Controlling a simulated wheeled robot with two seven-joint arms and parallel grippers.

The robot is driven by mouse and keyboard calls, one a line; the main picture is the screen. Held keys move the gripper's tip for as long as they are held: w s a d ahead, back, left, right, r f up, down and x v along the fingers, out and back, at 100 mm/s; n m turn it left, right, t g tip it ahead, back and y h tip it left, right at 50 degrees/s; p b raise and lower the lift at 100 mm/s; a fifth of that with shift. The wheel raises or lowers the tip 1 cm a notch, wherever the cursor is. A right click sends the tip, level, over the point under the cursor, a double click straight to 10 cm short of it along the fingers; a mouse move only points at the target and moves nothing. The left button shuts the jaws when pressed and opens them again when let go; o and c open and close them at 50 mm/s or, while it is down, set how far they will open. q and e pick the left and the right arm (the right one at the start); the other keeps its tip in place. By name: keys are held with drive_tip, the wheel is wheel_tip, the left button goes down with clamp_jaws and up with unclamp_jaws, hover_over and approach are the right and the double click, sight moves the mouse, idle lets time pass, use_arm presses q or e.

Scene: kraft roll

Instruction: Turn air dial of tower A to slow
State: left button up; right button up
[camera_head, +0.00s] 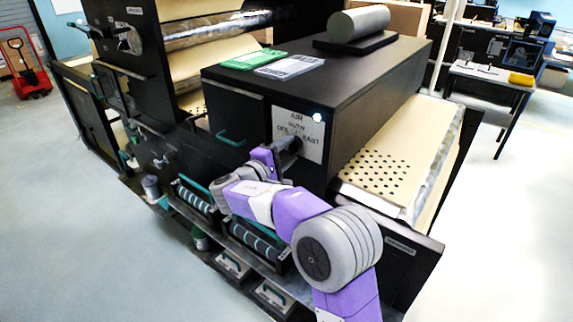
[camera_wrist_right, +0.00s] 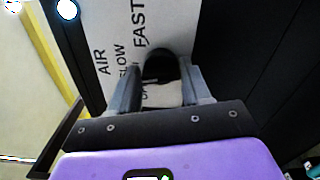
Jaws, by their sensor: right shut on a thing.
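The air dial's white panel (camera_head: 313,133), lettered AIR, SLOW, OFF and FAST, is on the front of the black tower box (camera_head: 228,112). My right gripper (camera_head: 286,158) reaches up to the panel and covers part of its lower left. In the right wrist view the panel (camera_wrist_right: 118,40) appears turned on its side. The dark round dial (camera_wrist_right: 160,64) shows between the two grey fingers of my right gripper (camera_wrist_right: 162,88), which is shut on it. The OFF lettering is partly hidden, and I cannot tell where the dial points. My left gripper is out of view.
A green card (camera_head: 253,59) and a white card (camera_head: 290,67) lie on the box top, near a grey roll (camera_head: 359,23). Below my arm are dark striped rollers (camera_head: 258,243). Perforated kraft paper (camera_head: 395,165) runs at the right. Open floor lies around the machine.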

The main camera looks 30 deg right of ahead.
drive_tip(key=shift+f+m+b, duration=0.1)
drive_tip(key=shift+m+b, duration=1.1)
drive_tip(key=shift+b, duration=0.3)
drive_tip(key=o, duration=1.1)
drive_tip(key=shift+c, duration=0.2)
drive_tip(key=p+v, duration=0.1)
drive_tip(key=v, duration=0.6)
drive_tip(key=shift+a, duration=0.3)
drive_tip(key=shift+s, duration=0.1)
